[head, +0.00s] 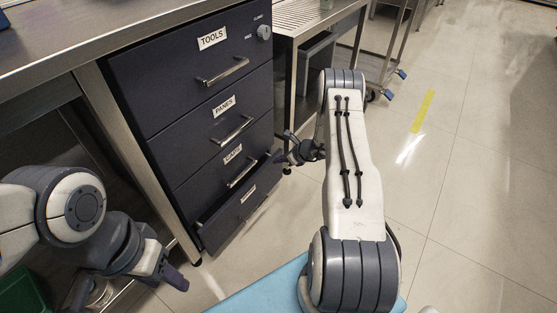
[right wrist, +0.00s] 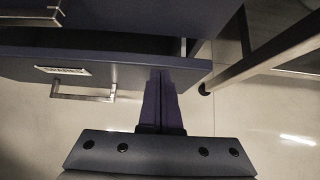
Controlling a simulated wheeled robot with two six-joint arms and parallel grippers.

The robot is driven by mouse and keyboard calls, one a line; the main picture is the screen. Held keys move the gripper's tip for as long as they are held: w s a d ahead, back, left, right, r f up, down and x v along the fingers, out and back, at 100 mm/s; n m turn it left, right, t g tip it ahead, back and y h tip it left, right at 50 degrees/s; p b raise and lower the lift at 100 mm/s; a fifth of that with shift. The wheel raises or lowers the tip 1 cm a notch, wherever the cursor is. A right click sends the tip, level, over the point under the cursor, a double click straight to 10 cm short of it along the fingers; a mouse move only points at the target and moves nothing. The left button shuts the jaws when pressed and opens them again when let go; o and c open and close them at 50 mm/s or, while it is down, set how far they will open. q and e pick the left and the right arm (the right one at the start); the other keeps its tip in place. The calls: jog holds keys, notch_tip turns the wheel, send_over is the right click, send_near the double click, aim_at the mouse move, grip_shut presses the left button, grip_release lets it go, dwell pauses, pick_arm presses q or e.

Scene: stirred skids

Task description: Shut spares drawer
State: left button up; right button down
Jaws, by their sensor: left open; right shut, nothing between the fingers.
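The bottom drawer (head: 232,216) of the dark cabinet, its label too small to read here, stands partly out, with a dark gap above its front. In the right wrist view its front (right wrist: 120,78) shows a white label and a bar handle (right wrist: 84,96). My right gripper (head: 279,158) is shut and empty at the right end of this drawer. In the right wrist view its fingers (right wrist: 161,80) overlap the drawer front, right of the handle; I cannot tell whether they touch it. My left gripper (head: 130,283) is open and empty, low at the left, away from the drawer.
A lock knob (head: 264,32) is at the top right. A steel bench (head: 305,15) stands right of the cabinet. Clear floor (head: 470,190) lies at the right. A green bin (head: 20,295) is lower left.

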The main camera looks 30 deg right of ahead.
pick_arm(q)
notch_tip(320, 180, up, 5)
jog(key=s+p, duration=0.1)
jog(key=p, duration=0.4)
pick_arm(e)
jog(key=s+d+f+v, duration=0.1)
jog(key=s+f+v, duration=0.1)
jog(key=v, duration=1)
pick_arm(q)
notch_tip(320, 180, down, 7)
jog(key=b, duration=0.6)
jog(key=shift+d+r+b, duration=0.15)
jog(key=shift+b, duration=0.25)
pick_arm(e)
send_near(261, 176)
jog(key=shift+x, duration=2.9)
jog(key=shift+a, duration=0.1)
